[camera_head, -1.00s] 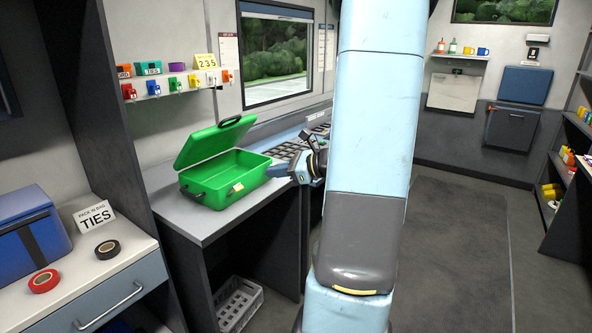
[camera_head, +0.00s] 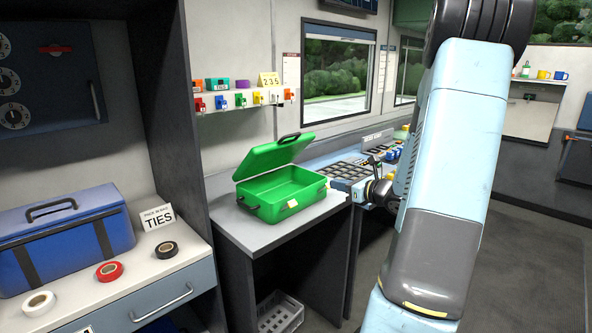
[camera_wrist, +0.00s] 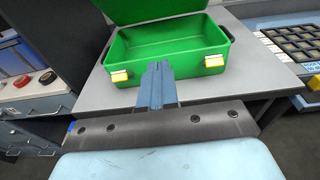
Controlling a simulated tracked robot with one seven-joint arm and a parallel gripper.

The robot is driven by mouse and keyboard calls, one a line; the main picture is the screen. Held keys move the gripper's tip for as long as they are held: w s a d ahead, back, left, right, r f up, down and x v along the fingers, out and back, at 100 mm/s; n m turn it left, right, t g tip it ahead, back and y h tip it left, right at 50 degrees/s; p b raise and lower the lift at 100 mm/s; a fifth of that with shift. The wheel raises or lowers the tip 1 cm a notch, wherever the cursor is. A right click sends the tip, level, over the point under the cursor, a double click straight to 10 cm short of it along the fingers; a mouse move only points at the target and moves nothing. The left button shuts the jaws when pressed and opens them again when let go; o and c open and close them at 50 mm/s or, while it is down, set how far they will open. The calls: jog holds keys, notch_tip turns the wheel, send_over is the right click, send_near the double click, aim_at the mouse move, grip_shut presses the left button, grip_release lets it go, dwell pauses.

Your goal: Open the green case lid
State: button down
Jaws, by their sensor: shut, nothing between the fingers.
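The green case (camera_head: 262,207) sits on the grey counter with its lid (camera_head: 270,158) raised and leaning back, a black handle on the lid's top edge. The inside of the case looks empty. In the wrist view the open case (camera_wrist: 205,50) is straight ahead, with two yellow latches on its front and the lid partly cut off at the top. My gripper (camera_wrist: 157,68) is shut and empty, its blue fingers pointing at the case's front. In the head view it is largely hidden by my arm, to the right of the case and apart from it.
The counter (camera_head: 255,233) has bare room in front of the case. A control panel with dark keys (camera_head: 345,171) lies to its right. A blue box (camera_head: 70,245), tape rolls and a TIES sign stand on the left cabinet. A white crate (camera_head: 280,312) is below the counter.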

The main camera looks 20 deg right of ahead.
send_near(279, 157)
jog(key=f, duration=0.1)
jog(key=w+f, duration=0.2)
jog(key=shift+w+a+f, duration=0.15)
jog(key=shift+a+f, duration=0.15)
jog(key=shift+f, duration=0.1)
dwell(0.5)
jog(key=shift+w+a+r, duration=0.3)
jog(key=shift+w+a, duration=0.3)
jog(key=shift+w, duration=1)
jog(key=shift+w+a+r, duration=0.25)
jog(key=shift+w+a, duration=0.4)
jog(key=shift+w, duration=1)
jog(key=shift+w+a+r, duration=0.3)
jog(key=shift+w+a, duration=0.3)
jog(key=shift+w, duration=1)
jog(key=f+v, duration=0.2)
jog(key=v, duration=1.1)
jog(key=f+v, duration=0.2)
jog(key=v, duration=1)
jog(key=shift+s+d, duration=0.3)
jog(key=shift+s, duration=0.3)
jog(key=shift+r, duration=0.1)
